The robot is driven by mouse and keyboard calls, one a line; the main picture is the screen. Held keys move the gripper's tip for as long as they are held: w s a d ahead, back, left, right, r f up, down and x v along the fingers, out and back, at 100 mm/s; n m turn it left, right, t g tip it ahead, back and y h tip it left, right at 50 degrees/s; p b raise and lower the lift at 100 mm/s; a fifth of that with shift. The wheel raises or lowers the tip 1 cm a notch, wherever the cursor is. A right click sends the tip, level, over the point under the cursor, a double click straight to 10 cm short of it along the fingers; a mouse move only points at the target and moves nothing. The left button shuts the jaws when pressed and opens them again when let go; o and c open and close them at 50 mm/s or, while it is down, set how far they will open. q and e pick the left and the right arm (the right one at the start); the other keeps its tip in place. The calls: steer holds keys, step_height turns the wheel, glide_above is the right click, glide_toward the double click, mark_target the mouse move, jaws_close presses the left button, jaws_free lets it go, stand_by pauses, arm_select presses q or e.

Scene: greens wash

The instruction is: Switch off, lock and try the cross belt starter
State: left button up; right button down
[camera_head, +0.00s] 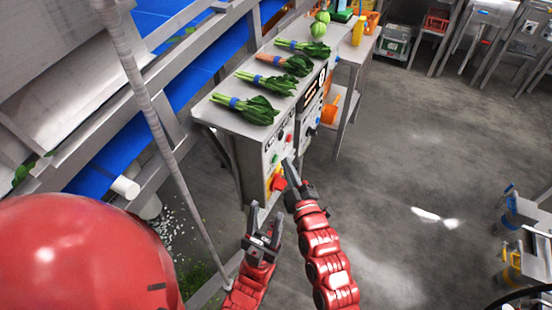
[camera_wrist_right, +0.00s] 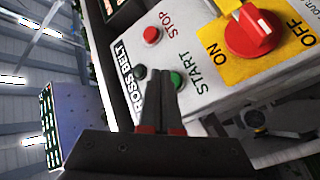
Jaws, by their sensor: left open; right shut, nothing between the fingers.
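The cross belt starter (camera_head: 270,148) is a grey box front with a red knob (camera_head: 278,183) on a yellow plate. In the right wrist view it shows a red STOP button (camera_wrist_right: 152,35), a green START button (camera_wrist_right: 177,78), the label CROSS BELT, and the red knob (camera_wrist_right: 252,32) between ON and OFF lettering. I cannot tell surely which way the knob points. My right gripper (camera_wrist_right: 161,74) is shut and empty, its tips by the START button; contact is unclear. My left gripper (camera_head: 262,238) is open and empty, below the starter. I make out no padlock.
Several tied green bunches (camera_head: 245,108) lie on the bench top above the starter. A blue belt (camera_head: 215,55) runs behind at the left. An orange container (camera_head: 331,108) is beyond the panel. The floor (camera_head: 410,150) to the right is clear.

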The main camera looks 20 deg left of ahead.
steer(key=shift+a, duration=0.1)
stand_by(0.6)
steer(key=shift+a, duration=0.35)
steer(key=shift+a, duration=0.45)
stand_by(0.6)
steer(key=shift+b, duration=0.3)
steer(key=shift+d+b, duration=0.5)
steer(key=shift+d, duration=0.35)
